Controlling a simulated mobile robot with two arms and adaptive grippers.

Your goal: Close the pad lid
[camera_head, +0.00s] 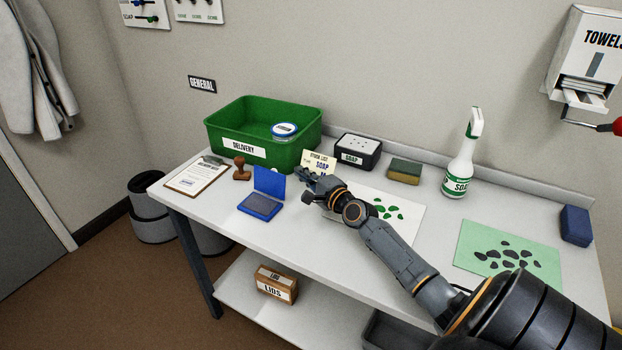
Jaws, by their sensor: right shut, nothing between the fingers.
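The ink pad (260,206) lies on the white table, left of the middle. Its blue lid (269,181) stands open, upright at the pad's back edge. My right gripper (306,183) is just to the right of the lid, above the table, with a visible gap between them. It is shut and empty, and its fingertips are small and dark in this view. My left gripper is not in view.
A wooden stamp (242,169) and a clipboard (197,174) are left of the pad. A green delivery bin (216,133), a note card (320,160) and a soap box (357,150) stand behind. Table in front of the pad is clear.

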